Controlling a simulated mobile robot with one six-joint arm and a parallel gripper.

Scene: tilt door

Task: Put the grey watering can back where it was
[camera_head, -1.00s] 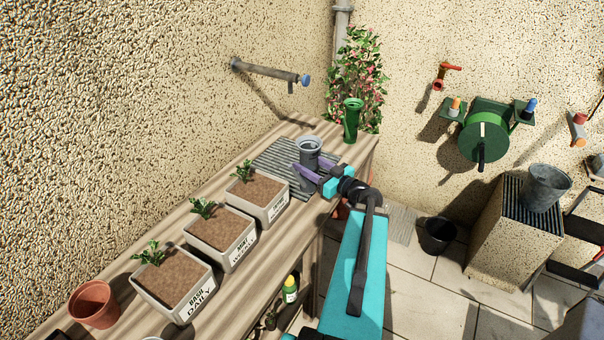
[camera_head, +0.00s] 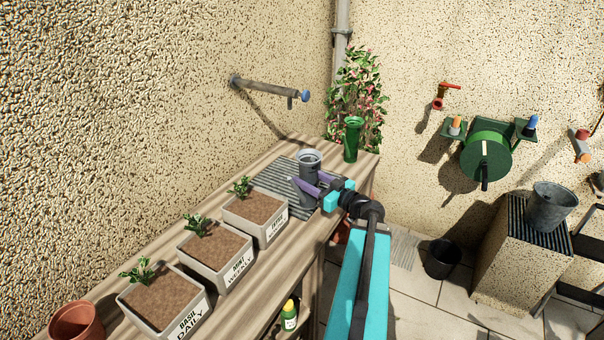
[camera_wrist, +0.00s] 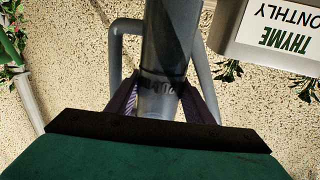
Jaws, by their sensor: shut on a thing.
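The grey watering can (camera_head: 309,160) stands upright or nearly so at the ribbed grey mat (camera_head: 274,178) on the wooden bench (camera_head: 165,237). My gripper (camera_head: 312,187) reaches in from the right, with its purple fingers shut around the can's lower body. In the wrist view the can's grey body (camera_wrist: 170,45) lies between the fingers, with grey tubular parts on both sides. The gripper hides part of the can's lower body. I cannot tell whether the can's base touches the mat.
Labelled planters (camera_head: 255,207) line the bench in front of the can. A green can (camera_head: 352,140) stands behind it, near a flowering plant (camera_head: 362,90). A grey pipe fitting (camera_head: 268,90) juts from the left wall. A dark bucket (camera_head: 442,259) stands on the floor.

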